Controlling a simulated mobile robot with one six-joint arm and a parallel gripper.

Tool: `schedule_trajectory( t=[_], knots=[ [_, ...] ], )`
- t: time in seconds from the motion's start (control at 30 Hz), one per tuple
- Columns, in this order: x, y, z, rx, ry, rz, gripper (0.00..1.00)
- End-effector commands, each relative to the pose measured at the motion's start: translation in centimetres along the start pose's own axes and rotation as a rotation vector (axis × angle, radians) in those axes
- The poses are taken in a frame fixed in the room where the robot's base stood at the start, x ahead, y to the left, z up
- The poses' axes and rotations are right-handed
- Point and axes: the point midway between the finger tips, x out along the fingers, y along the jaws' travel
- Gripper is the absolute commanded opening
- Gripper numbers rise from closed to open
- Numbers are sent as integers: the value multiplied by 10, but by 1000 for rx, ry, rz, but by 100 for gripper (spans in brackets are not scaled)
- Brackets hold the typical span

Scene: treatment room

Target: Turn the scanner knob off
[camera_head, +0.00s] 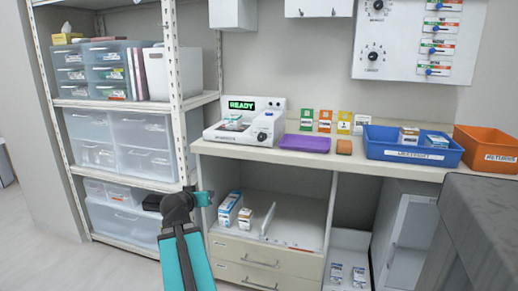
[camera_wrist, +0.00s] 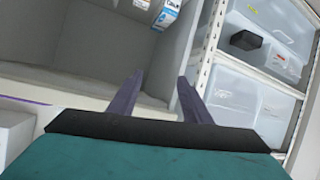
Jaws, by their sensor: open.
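The white scanner (camera_head: 245,124) stands on the left end of the counter in the head view. Its green display (camera_head: 241,104) reads READY. A small round dark knob (camera_head: 262,137) sits on its front right; its exact setting is too small to read. My gripper (camera_head: 203,197) is below the counter's left end, in front of the shelf post, apart from the scanner. In the wrist view my gripper (camera_wrist: 159,78) shows two spread dark fingers with nothing between them. The scanner's knob is not visible in the wrist view.
A purple tray (camera_head: 305,143), small coloured cards, a blue bin (camera_head: 412,147) and an orange bin (camera_head: 488,148) share the counter (camera_head: 350,162). A shelf rack (camera_head: 177,90) with clear drawers stands left. Boxes (camera_head: 229,209) lie in the open compartment below. A grey block (camera_head: 480,230) fills the lower right.

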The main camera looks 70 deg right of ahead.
Motion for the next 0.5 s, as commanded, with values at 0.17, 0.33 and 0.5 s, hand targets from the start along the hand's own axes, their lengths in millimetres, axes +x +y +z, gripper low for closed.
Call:
schedule_trajectory(
  t=[0.17, 0.33, 0.5],
  knots=[
    [-3, 59, -43, 69, 123, 72, 44],
    [-18, 114, -83, 126, 238, 138, 44],
    [-37, 160, -113, 163, 334, 193, 44]
  ],
)
